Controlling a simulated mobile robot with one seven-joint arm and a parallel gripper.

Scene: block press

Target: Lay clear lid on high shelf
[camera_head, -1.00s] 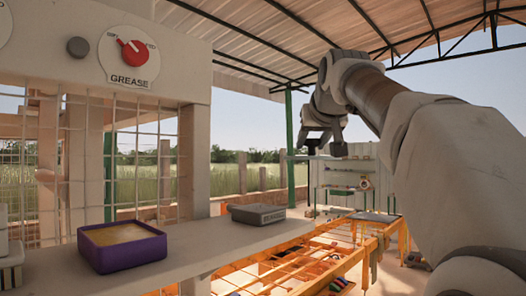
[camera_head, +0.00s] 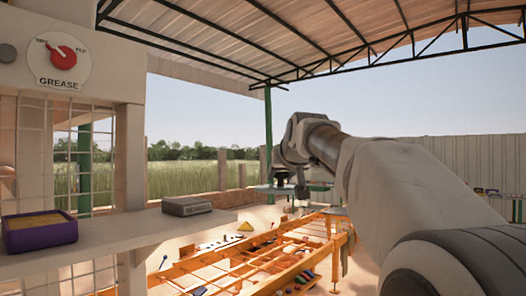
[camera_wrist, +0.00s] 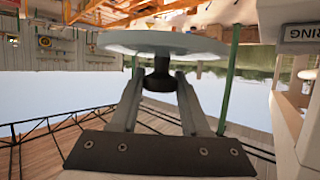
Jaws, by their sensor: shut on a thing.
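My gripper (camera_head: 284,183) is shut on the dark knob (camera_wrist: 160,78) of the clear lid (camera_wrist: 165,42). The lid is a pale, see-through disc. The wrist view is upside down and shows both fingers against the knob. A long pale shelf (camera_head: 130,236) runs along the left in the head view. I cannot tell whether it is the high shelf.
On the pale shelf stand a purple tray (camera_head: 40,234) with yellowish contents and a grey box (camera_head: 187,206). Bare shelf lies between them. An orange frame table (camera_head: 250,262) stands lower, to the right. A grease dial (camera_head: 58,62) is on the wall above.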

